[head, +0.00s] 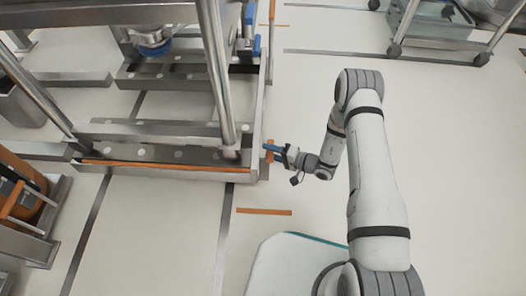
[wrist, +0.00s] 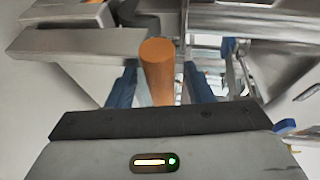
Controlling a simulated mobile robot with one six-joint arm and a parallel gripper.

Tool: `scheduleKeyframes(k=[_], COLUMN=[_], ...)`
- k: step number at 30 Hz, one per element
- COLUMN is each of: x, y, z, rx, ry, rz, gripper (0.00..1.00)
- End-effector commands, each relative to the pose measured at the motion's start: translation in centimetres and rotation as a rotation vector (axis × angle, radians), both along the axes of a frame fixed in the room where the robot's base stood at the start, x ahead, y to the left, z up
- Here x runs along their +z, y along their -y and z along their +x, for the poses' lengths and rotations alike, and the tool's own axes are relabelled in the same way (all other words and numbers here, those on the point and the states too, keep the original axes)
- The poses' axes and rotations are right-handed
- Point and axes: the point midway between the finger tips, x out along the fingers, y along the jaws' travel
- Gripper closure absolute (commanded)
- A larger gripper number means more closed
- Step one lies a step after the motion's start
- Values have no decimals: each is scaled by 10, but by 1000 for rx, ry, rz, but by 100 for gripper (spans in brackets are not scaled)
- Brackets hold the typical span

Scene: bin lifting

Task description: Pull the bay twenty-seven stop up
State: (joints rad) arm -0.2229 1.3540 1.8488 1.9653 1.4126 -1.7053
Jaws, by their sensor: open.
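An orange round post (wrist: 158,68), which looks like the stop's handle, stands upright between my gripper's two blue fingers in the wrist view. A grey metal bar lies beside it on the left. In the head view the orange stop (head: 269,156) shows as a short upright piece at the right end of the low metal frame. My gripper (head: 268,148) reaches it from the right, level with it. The fingers are open, one on each side of the post, with gaps visible in the wrist view (wrist: 159,88). No bay number is legible.
A metal rack frame (head: 160,172) with an orange front strip and upright poles (head: 214,70) stands left of my gripper. Another orange upright (head: 271,12) is farther back. An orange floor mark (head: 264,211) lies nearer. Open floor spreads right, with a wheeled cart (head: 433,27) behind.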

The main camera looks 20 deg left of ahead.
Motion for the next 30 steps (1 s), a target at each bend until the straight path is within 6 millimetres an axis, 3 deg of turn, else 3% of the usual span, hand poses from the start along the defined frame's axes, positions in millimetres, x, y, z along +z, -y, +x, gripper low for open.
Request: scheduleKeyframes(k=[6,16,30], x=[-5,-4,-4], y=[-23,-26,-25], z=[4,5,5], rx=[2,-1,-1], ry=[1,-1,-1], rz=[1,0,0], gripper=[53,54,92])
